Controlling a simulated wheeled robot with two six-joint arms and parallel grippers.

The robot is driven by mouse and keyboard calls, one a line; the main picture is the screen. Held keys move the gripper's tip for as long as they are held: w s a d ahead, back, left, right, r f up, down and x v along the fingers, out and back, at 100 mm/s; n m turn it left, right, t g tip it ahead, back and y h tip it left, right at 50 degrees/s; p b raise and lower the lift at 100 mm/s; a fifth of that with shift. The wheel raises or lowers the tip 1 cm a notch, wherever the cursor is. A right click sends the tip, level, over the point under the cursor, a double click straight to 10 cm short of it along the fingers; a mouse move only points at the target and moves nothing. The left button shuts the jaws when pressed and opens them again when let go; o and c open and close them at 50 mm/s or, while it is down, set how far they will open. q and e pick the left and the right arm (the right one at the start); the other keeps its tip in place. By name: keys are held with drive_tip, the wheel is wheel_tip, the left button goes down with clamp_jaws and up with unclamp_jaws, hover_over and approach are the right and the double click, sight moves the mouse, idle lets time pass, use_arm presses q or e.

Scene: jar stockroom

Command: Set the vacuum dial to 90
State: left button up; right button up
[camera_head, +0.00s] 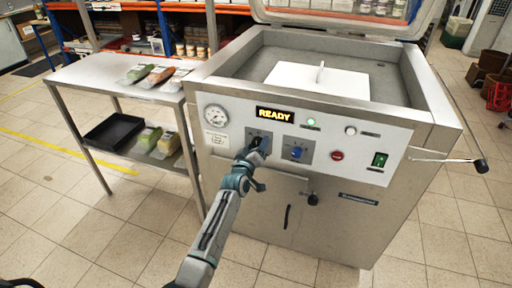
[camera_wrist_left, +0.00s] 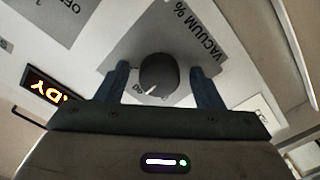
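The vacuum dial (camera_wrist_left: 160,72) is a dark round knob on a grey plate marked "VACUUM %" on the front panel of the vacuum machine (camera_head: 330,228). A white pointer line on the knob points to the lower left of the left wrist view, near a partly hidden number I cannot read surely. My left gripper (camera_head: 260,146) is at the dial plate and hides most of the dial in the head view. In the left wrist view its two fingers (camera_wrist_left: 160,84) stand on either side of the knob with gaps, so it is open. My right gripper is not in view.
A blue knob (camera_head: 297,152) sits right of the dial, then a red button (camera_head: 337,156) and a green switch (camera_head: 380,160). The display (camera_head: 275,115) reads READY. A gauge (camera_head: 215,116) is at left. The lid (camera_head: 345,18) is raised. A steel table (camera_head: 100,75) stands left.

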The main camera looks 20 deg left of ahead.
use_arm(q)
drive_tip(key=shift+s, duration=0.4)
drive_tip(key=s, duration=1)
drive_tip(key=shift+a, duration=0.15)
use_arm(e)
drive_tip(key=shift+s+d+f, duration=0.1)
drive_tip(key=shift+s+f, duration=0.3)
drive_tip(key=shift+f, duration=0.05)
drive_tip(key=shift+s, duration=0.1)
